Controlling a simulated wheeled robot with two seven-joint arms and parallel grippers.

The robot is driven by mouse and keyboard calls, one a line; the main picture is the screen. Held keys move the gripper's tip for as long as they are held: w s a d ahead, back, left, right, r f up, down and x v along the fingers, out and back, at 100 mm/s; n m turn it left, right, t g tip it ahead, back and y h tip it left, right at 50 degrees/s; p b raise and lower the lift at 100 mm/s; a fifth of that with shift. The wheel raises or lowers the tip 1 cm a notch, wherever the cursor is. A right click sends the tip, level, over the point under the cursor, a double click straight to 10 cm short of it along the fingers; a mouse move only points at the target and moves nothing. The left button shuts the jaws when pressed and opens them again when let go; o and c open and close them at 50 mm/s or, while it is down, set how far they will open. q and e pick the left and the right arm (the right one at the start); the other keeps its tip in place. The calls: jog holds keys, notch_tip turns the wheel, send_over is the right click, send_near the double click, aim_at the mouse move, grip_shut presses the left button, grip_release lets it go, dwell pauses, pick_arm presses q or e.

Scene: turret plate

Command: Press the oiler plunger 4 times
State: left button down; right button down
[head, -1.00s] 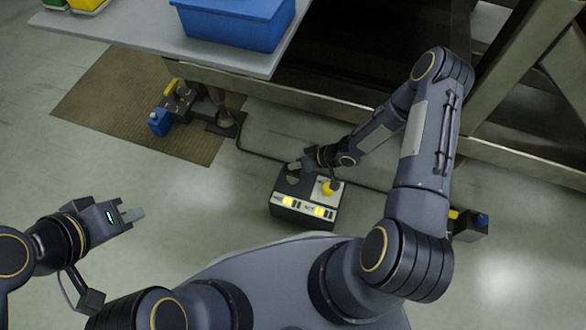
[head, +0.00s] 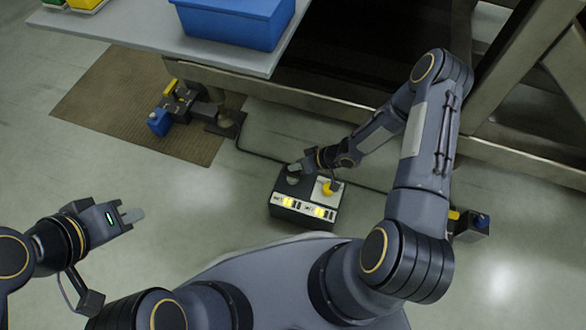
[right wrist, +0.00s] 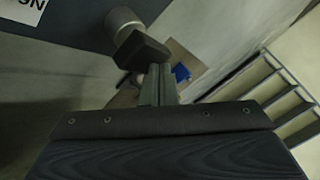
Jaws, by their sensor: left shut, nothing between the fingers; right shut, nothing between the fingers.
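A dark box (head: 288,212) stands on the floor in the head view, with two lit yellow windows on its front. On its top left is a round grey knob (head: 293,180), which looks like the oiler plunger. My left gripper (head: 135,215) is shut and empty over open floor at the left.
A yellow knob (head: 332,189) on a pale plate stands right of the plunger, under my right wrist. A grey table (head: 120,28) with a blue bin (head: 232,22) is behind. A yellow-and-blue device (head: 160,122) lies on a brown mat (head: 103,105). A cable runs behind the box.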

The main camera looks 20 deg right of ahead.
jog(key=shift+f+b, duration=0.55)
jog(key=shift+f, duration=0.2)
dwell(0.4)
jog(key=shift+r, duration=0.1)
jog(key=shift+r+p, duration=1.3)
jog(key=shift+r, duration=0.15)
jog(key=shift+r, duration=0.1)
jog(key=shift+r+p, duration=2.1)
jog(key=shift+r, duration=0.3)
notch_tip(320, 180, up, 4)
jog(key=p, duration=0.3)
jog(key=shift+f, duration=0.1)
dwell(0.4)
